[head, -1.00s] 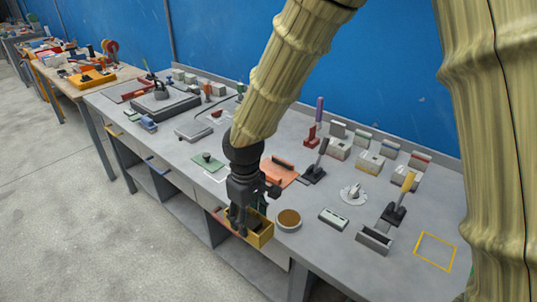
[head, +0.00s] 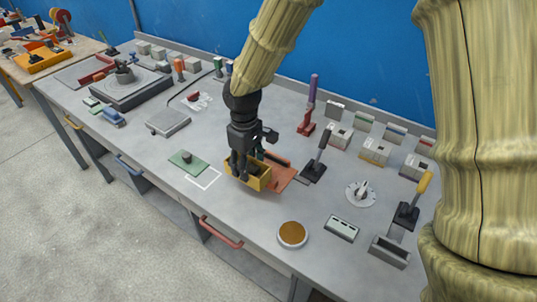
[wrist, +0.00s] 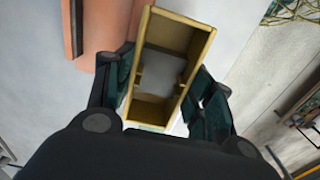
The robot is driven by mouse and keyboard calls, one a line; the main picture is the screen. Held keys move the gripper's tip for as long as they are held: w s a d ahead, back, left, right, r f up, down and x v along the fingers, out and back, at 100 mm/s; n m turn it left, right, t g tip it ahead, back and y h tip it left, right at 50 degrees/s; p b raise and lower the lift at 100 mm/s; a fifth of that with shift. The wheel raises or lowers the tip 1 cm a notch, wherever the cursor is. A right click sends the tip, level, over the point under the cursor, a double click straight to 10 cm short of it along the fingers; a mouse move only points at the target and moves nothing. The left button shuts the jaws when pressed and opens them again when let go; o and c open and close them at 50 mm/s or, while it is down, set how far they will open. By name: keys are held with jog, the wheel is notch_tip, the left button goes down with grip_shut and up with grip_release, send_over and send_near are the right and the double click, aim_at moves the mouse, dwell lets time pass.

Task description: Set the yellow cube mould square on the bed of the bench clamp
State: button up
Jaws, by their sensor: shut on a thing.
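The yellow cube mould (head: 261,184) is an open-topped box, held by my gripper (head: 243,168) at the left end of a salmon-coloured bed (head: 284,178). A dark-handled toggle clamp (head: 315,168) stands at the bed's right. The mould overlaps the bed's near left part in the head view; its height above the bench is unclear. In the wrist view my gripper (wrist: 165,95) has a finger on each side of the mould (wrist: 147,110), which looks slightly tilted in the picture. The salmon bed (wrist: 100,25) shows to its left there.
A green plate with a knob (head: 187,161) and a white outline (head: 206,179) lie left of the mould. A round brown-topped dish (head: 292,233) and a yellow-handled clamp (head: 408,210) are to the right. Bare bench lies in front of the bed.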

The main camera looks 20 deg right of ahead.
jog(key=w+d, duration=0.1)
jog(key=d, duration=0.1)
jog(key=w+d+p, duration=0.1)
jog(key=d, duration=0.1)
jog(key=w+d, duration=0.2)
jog(key=shift+d+f+p, duration=0.15)
jog(key=shift+f+p, duration=0.15)
jog(key=shift+p, duration=0.05)
jog(key=shift+w+d, duration=0.1)
jog(key=shift+d, duration=0.2)
jog(key=shift+w+d+f+p, duration=0.1)
jog(key=shift+d+p, duration=0.15)
jog(key=shift+p, duration=0.1)
jog(key=shift+f+p, duration=0.45)
jog(key=shift+f, duration=1.25)
jog(key=shift+f, duration=0.1)
jog(key=o, duration=1.2)
jog(key=shift+o, duration=0.2)
notch_tip(320, 180, up, 12)
jog(key=b, duration=0.2)
